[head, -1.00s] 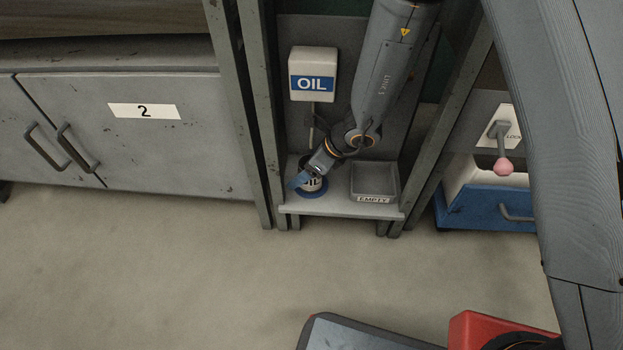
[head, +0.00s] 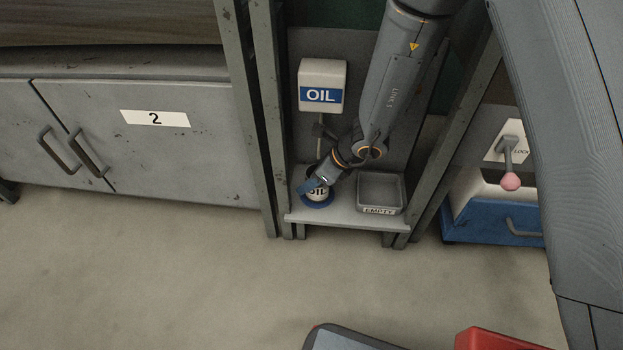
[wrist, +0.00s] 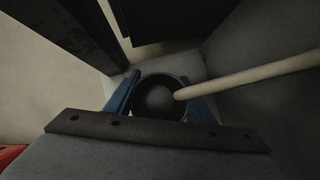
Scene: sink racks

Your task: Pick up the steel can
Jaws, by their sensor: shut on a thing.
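In the wrist view the can (wrist: 153,97) is seen from above as a round rim with a dark inside, between my two blue fingers.
A grey tray marked "EMPTY" (head: 380,191) sits just right of the can on the shelf (head: 345,216). A white OIL box (head: 322,86) hangs above with a spout. Metal posts (head: 262,120) flank the bay. A pale rod (wrist: 250,75) crosses above the can in the wrist view.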

